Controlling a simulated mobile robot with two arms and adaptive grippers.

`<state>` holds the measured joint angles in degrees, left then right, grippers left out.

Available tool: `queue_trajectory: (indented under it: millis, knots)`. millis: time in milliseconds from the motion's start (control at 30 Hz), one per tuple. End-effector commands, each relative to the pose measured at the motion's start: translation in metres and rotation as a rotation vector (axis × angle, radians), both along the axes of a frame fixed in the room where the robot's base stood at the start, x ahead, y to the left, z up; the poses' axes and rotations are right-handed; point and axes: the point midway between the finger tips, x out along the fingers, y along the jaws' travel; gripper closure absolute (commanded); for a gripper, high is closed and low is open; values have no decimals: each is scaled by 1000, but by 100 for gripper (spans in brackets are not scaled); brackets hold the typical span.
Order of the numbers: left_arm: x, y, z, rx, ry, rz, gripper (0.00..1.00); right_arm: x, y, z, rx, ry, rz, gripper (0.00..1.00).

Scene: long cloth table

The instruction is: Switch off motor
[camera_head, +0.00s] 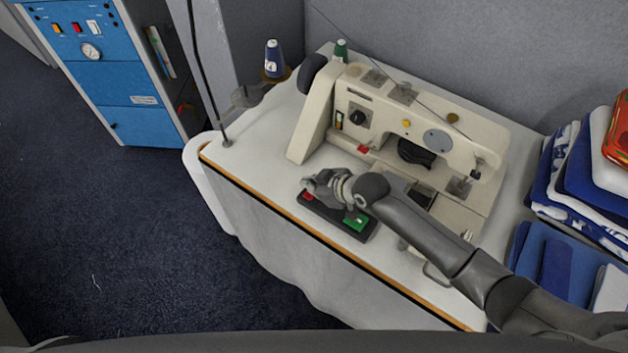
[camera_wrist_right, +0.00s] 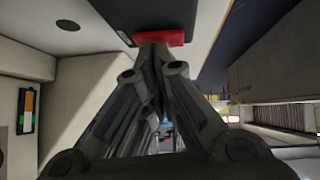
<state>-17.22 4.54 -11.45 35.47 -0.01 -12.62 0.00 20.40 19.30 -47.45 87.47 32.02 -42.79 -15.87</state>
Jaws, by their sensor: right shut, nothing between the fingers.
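A black switch box (camera_head: 327,214) lies on the white sewing table near its front edge. It has a red button (camera_head: 308,196) at its left end and a green button (camera_head: 356,223) at its right end. My right gripper (camera_head: 313,183) is shut and empty, right above and beside the red button. In the right wrist view, the closed fingertips (camera_wrist_right: 156,48) overlap the red button (camera_wrist_right: 175,38) and seem to touch it; I cannot tell whether it is pressed in. The cream sewing machine (camera_head: 400,130) stands behind the box. My left gripper is not in view.
Thread cones, one blue (camera_head: 273,56) and one green (camera_head: 341,49), stand at the back. Folded blue and white cloths (camera_head: 575,190) are stacked on the right. A blue cabinet (camera_head: 128,90) stands at the left. The tabletop (camera_head: 245,160) left of the box is clear.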

Motion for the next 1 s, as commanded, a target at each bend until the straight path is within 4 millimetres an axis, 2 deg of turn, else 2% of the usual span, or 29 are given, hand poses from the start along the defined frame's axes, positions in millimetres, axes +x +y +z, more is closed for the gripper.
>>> queue_trajectory:
  millis: [100,467,633,867,933,1000]
  knots:
    - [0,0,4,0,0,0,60,-7,4,-2,-1,10,3,100]
    - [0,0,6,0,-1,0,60,-5,3,1,-1,5,2,100]
    - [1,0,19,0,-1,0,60,-4,4,15,-1,4,1,100]
    - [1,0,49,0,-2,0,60,-3,5,45,-1,6,-2,100]
    - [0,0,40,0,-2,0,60,-7,-1,43,-3,6,-3,100]
    - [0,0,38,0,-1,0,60,-12,-5,50,-1,5,-3,100]
